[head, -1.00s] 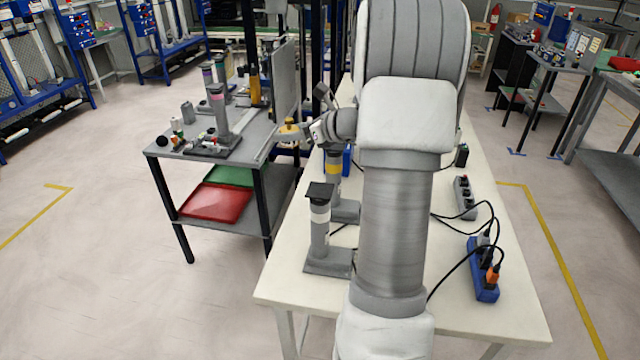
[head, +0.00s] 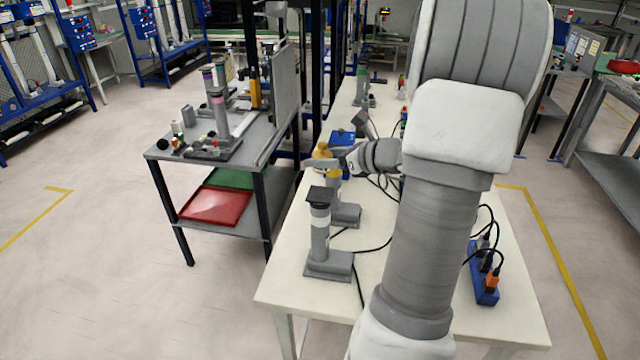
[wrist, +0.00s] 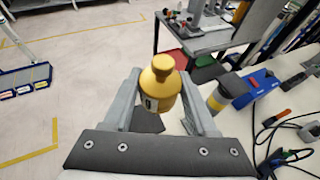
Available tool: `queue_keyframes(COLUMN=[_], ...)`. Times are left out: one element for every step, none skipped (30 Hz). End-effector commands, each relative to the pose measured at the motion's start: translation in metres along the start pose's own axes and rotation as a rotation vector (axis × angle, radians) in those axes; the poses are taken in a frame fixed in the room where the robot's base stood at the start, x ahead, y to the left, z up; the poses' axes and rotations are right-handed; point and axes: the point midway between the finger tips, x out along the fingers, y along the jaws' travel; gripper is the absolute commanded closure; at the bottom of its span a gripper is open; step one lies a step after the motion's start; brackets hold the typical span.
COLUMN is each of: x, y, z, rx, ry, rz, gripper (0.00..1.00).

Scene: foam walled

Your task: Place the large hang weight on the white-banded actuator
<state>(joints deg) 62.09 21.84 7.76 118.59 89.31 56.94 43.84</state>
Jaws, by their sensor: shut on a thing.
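The large hang weight is a yellow, bottle-shaped piece with a knob on top; it shows in the head view (head: 322,151) and the wrist view (wrist: 160,88). My gripper (head: 322,163) is shut on it and holds it upright between the two fingers, also seen in the wrist view (wrist: 158,95). The white-banded actuator (head: 319,235) stands on the white table with a dark square top plate. In the head view the weight appears just above and beyond that plate. A dark plate (wrist: 148,122) shows partly below the weight in the wrist view.
A yellow-banded actuator (head: 342,195) stands just behind, also right of my gripper in the wrist view (wrist: 218,97). A blue box (head: 342,139), black cables and a blue power strip (head: 484,285) are on the white table (head: 300,290). A grey cart (head: 165,152) stands left.

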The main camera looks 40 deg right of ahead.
Motion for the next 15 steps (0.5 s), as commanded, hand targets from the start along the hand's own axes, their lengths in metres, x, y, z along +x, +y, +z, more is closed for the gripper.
queue_keyframes(x=[-0.001,-0.002,-0.002,-0.002,-0.003,-0.003,-0.003,-0.002,-0.001,0.001,0.003,0.005,0.007,0.009,0.010], y=[0.007,0.011,0.014,0.016,0.018,0.020,0.021,0.021,0.021,0.021,0.021,0.021,0.021,0.021,0.021], z=[-0.005,-0.007,-0.010,-0.011,-0.012,-0.014,-0.015,-0.017,-0.021,-0.025,-0.029,-0.035,-0.040,-0.043,-0.046], rx=[0.001,0.001,0.001,0.000,-0.001,-0.001,-0.001,-0.001,0.001,0.003,0.003,0.004,0.003,0.003,0.001], ry=[-0.002,-0.002,-0.002,-0.003,-0.003,-0.003,-0.002,-0.002,-0.002,-0.002,-0.002,-0.002,-0.002,-0.002,-0.002], rz=[0.001,0.001,0.000,0.000,0.000,0.000,0.000,0.000,0.001,0.001,0.001,0.001,0.001,0.001,0.001], gripper=[1.00,1.00,1.00,1.00,1.00,1.00,1.00,1.00,1.00,1.00,1.00,1.00,1.00,1.00,1.00])
